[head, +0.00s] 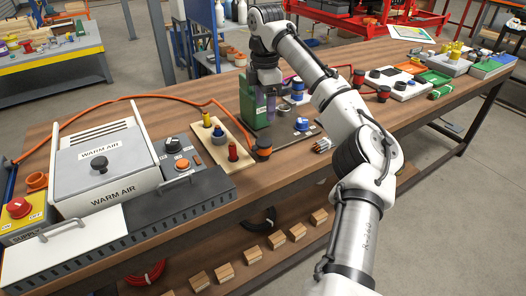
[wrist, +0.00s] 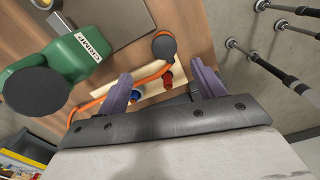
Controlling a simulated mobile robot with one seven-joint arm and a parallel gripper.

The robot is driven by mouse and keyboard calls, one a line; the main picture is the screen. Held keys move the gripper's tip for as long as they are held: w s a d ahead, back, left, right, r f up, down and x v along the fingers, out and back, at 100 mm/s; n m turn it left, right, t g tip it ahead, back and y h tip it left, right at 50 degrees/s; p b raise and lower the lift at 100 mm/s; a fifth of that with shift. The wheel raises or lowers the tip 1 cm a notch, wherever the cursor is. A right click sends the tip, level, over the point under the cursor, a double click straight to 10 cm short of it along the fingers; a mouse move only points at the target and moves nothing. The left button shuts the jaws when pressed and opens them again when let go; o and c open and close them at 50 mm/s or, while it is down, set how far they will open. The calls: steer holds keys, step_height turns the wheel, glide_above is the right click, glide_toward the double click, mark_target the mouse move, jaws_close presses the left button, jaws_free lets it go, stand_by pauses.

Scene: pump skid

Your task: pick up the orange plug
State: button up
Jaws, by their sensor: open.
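The orange plug (head: 262,153), with a dark round top, stands near the front edge of the wooden bench, at the right end of a cream board (head: 213,138). An orange cable runs from it. In the wrist view the plug (wrist: 164,46) shows from above as a dark disc with an orange rim, beyond the fingertips. My gripper (head: 268,104) is above the bench, higher than the plug and beside the green crimp machine (head: 252,108). In the wrist view my gripper's purple fingers (wrist: 161,72) are spread apart with nothing held between them.
Yellow, blue and red plugs stand on the cream board; the blue one (wrist: 137,95) and the red one (wrist: 167,78) show between my fingers. The crimp machine (wrist: 75,58) is close on the left. A warm air box (head: 100,160) stands left on the bench.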

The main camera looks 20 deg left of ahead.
mark_target(263, 141)
step_height(263, 141, down, 8)
steer(key=shift+r, duration=0.1)
steer(key=f, duration=0.2)
steer(key=s+f+p, duration=0.1)
steer(key=f, duration=0.1)
steer(key=shift+f, duration=0.65)
steer(key=c, duration=1.2)
